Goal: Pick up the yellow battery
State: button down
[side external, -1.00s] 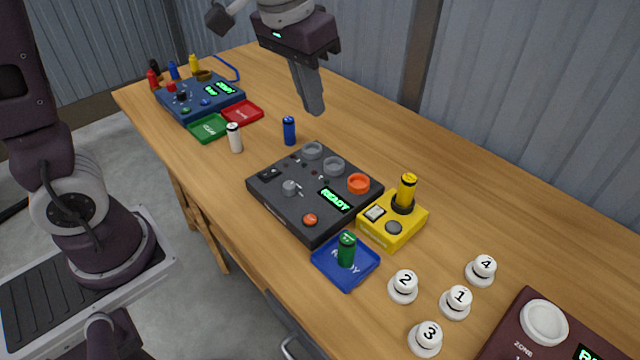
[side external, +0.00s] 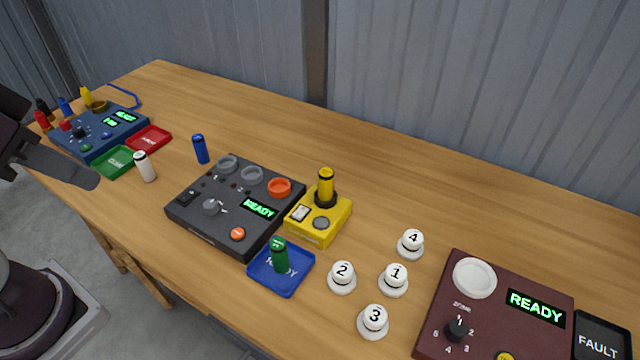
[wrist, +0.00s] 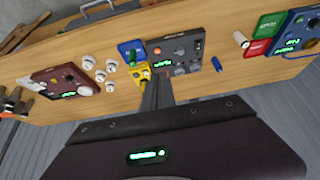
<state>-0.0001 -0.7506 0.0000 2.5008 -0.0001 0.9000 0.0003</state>
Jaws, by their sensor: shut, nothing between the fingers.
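A yellow battery (side external: 326,184) stands upright in the black socket of a small yellow box (side external: 322,240) in the side external view. The yellow box also shows in the wrist view (wrist: 139,72), just left of my fingertips, but the battery is hard to make out there. Another yellow cylinder (side external: 87,97) stands behind the blue panel at the far left. My gripper (side external: 92,179) is at the left edge of the side view, well away from the yellow box. In the wrist view its fingers (wrist: 158,78) are shut and empty.
A dark panel (side external: 190,224) adjoins the yellow box. A green battery (side external: 279,256) stands on a blue tray (side external: 289,287) in front. Blue (side external: 201,149) and white (side external: 145,166) cylinders stand to the left. Several numbered white knobs (side external: 393,280) and a maroon panel (side external: 420,330) lie right. The table behind is clear.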

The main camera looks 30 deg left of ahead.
dwell(0.4)
jog(key=c, duration=1)
grip_release()
jog(key=shift+o, duration=0.2)
notch_tip(320, 180, up, 4)
jog(key=r+m+t+h, duration=0.1)
jog(key=m+t+h, duration=0.15)
jog(key=t, duration=0.45)
send_over(321, 182)
jog(key=s, duration=0.3)
jog(key=shift+t, duration=0.3)
jog(key=f, duration=1.8)
jog(key=w+f, duration=0.1)
jog(key=f, duration=0.9)
jog(key=shift+a+f, duration=0.1)
jog(key=shift+a, duration=0.05)
jog(key=x, duration=0.7)
jog(key=shift+f, duration=0.5)
jog(key=shift+c, duration=0.3)
